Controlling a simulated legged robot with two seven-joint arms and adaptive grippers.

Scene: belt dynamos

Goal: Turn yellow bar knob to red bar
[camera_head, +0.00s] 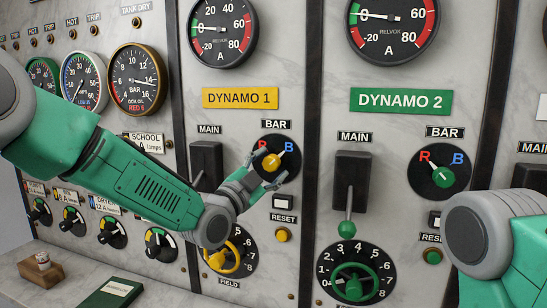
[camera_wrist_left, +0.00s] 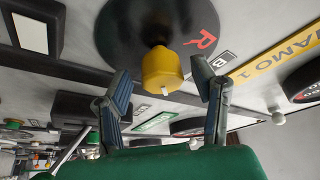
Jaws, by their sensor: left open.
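The yellow bar knob (camera_head: 271,161) sits on a round black dial under the BAR label on the DYNAMO 1 panel, with a red R at its upper left and a blue B at its upper right. Its small pale pointer appears turned toward the B side. My left gripper (camera_head: 268,170) is at the knob, fingers open. In the left wrist view the yellow knob (camera_wrist_left: 162,68) lies between the spread fingertips of the left gripper (camera_wrist_left: 160,80), with a visible gap on each side. The red R on the dial shows beside it. My right gripper is out of view.
Beside the knob are the MAIN lever (camera_head: 206,165), a white square lamp (camera_head: 283,202), a yellow reset button (camera_head: 282,235) and the yellow field handwheel (camera_head: 226,256). DYNAMO 2 has a green bar knob (camera_head: 443,177). A green book (camera_head: 110,292) lies on the ledge below.

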